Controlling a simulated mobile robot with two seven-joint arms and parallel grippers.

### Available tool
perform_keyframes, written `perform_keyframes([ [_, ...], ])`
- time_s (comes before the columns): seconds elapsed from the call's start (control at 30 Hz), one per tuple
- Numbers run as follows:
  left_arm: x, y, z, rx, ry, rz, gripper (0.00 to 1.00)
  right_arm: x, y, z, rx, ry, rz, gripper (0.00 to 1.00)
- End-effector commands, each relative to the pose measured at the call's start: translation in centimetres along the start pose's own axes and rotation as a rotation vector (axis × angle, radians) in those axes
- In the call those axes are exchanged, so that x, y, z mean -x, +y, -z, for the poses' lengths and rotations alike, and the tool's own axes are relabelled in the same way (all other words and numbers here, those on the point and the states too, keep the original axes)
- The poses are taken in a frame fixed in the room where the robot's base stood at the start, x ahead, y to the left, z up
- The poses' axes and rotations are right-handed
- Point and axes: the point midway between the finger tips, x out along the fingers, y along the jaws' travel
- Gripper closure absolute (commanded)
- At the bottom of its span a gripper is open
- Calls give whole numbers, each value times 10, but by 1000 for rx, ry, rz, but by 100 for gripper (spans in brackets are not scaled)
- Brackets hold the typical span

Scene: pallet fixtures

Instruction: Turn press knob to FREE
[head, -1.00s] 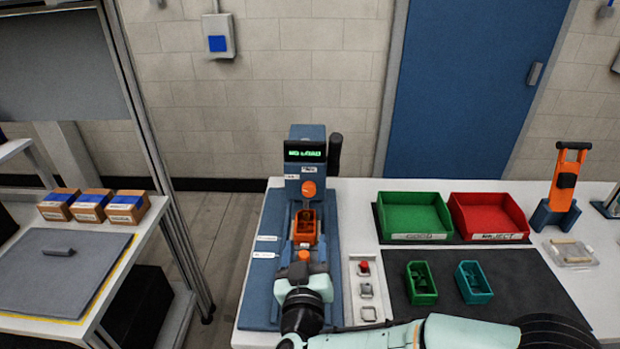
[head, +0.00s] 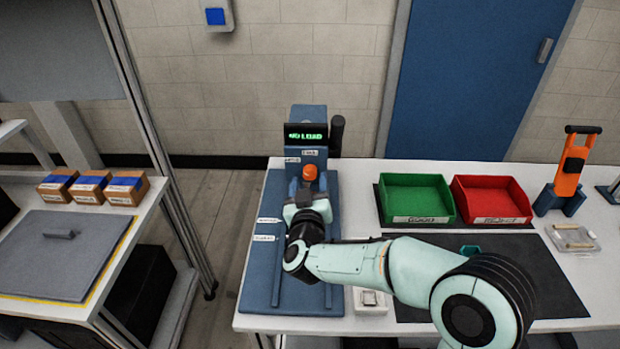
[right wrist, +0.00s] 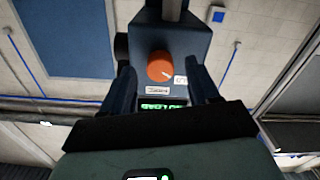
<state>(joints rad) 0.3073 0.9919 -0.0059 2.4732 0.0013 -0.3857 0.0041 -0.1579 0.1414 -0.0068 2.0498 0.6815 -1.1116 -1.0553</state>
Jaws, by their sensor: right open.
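The blue press (head: 308,118) stands at the back of the blue base, and its green display reads something like "LOAD". The orange press knob (head: 310,172) is on the press front below the display. In the right wrist view, the knob (right wrist: 160,67) sits upright between my right fingers, with a pale mark on its face and small labels beside it, too small to read. My right gripper (right wrist: 160,76) is open and empty, its fingers apart on either side of the knob; contact cannot be told. My right arm hides the fixture in the head view. My left gripper is not in view.
A green bin (head: 415,200) and a red bin (head: 492,200) stand to the right on the white table. An orange-handled tool (head: 570,170) stands at the far right. My right arm crosses over the dark mat (head: 540,285). Boxes (head: 90,187) lie on the left shelf.

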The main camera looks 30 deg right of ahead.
Motion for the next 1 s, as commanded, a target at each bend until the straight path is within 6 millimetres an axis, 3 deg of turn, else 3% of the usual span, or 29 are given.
perform_keyframes([
  [0.2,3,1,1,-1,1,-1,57,-16,0,0,1,0,-1,40],
  [0.47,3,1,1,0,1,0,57,-16,0,0,1,0,-1,40],
  [0.63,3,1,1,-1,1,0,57,-16,0,0,0,0,-1,92],
  [0.67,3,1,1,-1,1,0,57,-16,0,0,0,0,-1,96],
  [1.0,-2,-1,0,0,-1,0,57,-16,0,-1,-40,0,-1,96],
])
